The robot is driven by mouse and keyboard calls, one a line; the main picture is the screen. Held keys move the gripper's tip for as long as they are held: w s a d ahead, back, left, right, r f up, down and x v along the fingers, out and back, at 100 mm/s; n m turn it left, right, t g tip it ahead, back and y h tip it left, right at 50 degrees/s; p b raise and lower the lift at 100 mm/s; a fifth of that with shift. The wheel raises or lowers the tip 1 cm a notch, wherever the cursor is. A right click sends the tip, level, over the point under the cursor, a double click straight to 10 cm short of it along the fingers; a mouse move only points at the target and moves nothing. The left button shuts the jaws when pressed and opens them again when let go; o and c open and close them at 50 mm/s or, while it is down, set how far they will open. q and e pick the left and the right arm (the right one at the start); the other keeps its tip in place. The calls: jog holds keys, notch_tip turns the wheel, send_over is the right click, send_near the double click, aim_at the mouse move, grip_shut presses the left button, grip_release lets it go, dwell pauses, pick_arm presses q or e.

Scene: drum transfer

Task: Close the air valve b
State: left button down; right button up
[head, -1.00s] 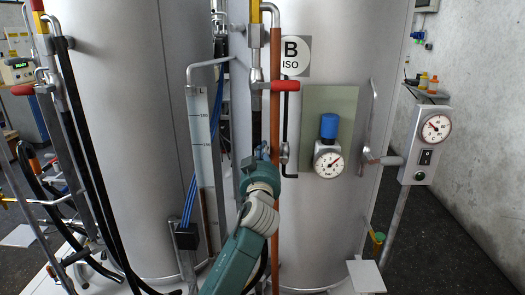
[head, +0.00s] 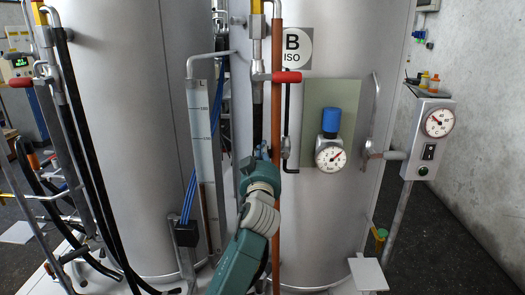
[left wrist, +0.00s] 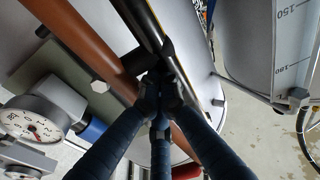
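The column marked B ISO (head: 291,45) carries a vertical pipe with a red-handled valve (head: 286,77), its handle pointing right. A blue knob (head: 332,122) sits above a round gauge (head: 330,156) on the green panel. Both also show in the left wrist view, gauge (left wrist: 33,124) and knob (left wrist: 92,131). My left gripper (head: 262,155) is below the red handle, beside the copper pipe (head: 276,200). In the left wrist view its dark blue fingers (left wrist: 160,97) come together over a dark pipe (left wrist: 147,35); whether they grip anything is hidden. My right gripper is not in view.
A second metal tank (head: 115,130) with a red-handled valve (head: 22,82) stands on the left. A level scale (head: 205,150) stands left of my arm. A control box (head: 427,138) on a post is at the right. Dark floor (head: 450,255) is free at the lower right.

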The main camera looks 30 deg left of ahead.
pick_arm(q)
jog(key=shift+f, duration=0.35)
